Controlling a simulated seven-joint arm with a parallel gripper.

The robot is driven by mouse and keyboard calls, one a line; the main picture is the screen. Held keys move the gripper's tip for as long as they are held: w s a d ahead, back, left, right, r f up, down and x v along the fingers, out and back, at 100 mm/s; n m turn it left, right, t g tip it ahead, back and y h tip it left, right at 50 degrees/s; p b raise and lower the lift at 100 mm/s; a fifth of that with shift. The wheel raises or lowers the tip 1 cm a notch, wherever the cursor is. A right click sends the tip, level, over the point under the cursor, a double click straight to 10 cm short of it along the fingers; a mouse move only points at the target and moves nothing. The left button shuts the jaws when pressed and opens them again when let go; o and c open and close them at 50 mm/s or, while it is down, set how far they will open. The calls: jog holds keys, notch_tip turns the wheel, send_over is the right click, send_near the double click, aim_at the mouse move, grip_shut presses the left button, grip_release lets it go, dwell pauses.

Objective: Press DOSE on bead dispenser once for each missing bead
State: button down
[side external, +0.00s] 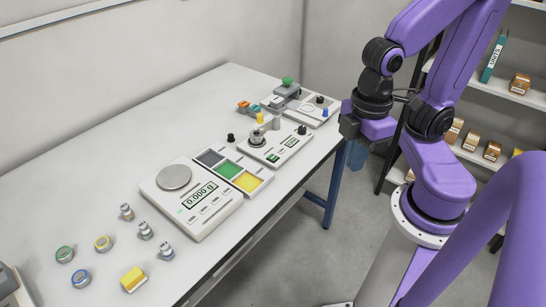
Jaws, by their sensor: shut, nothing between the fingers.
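A low instrument with a small green display (275,143) stands near the table's right edge, with a metal cup and dark knobs on it. Behind it is a grey unit with a green domed top (288,82). I cannot tell which of these is the bead dispenser, and no DOSE label or beads can be made out. My gripper (349,134) is just off the table's right edge, right of the instrument and apart from it. It is shut and empty, its fingers small and partly hidden.
A balance (207,218) reading 0.000 g stands mid-table beside a tray of coloured compartments (250,192). Shelves (485,160) with boxes stand behind my arm.

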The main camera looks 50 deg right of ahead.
jog(key=n+t+y, duration=0.5)
jog(key=t+y, duration=0.1)
jog(key=t, duration=0.1)
send_over(276, 158)
notch_tip(276, 158, down, 12)
jog(key=shift+r, duration=0.25)
jog(key=shift+d, duration=0.1)
jog(key=shift+f, duration=4.4)
jog(key=shift+f, duration=0.1)
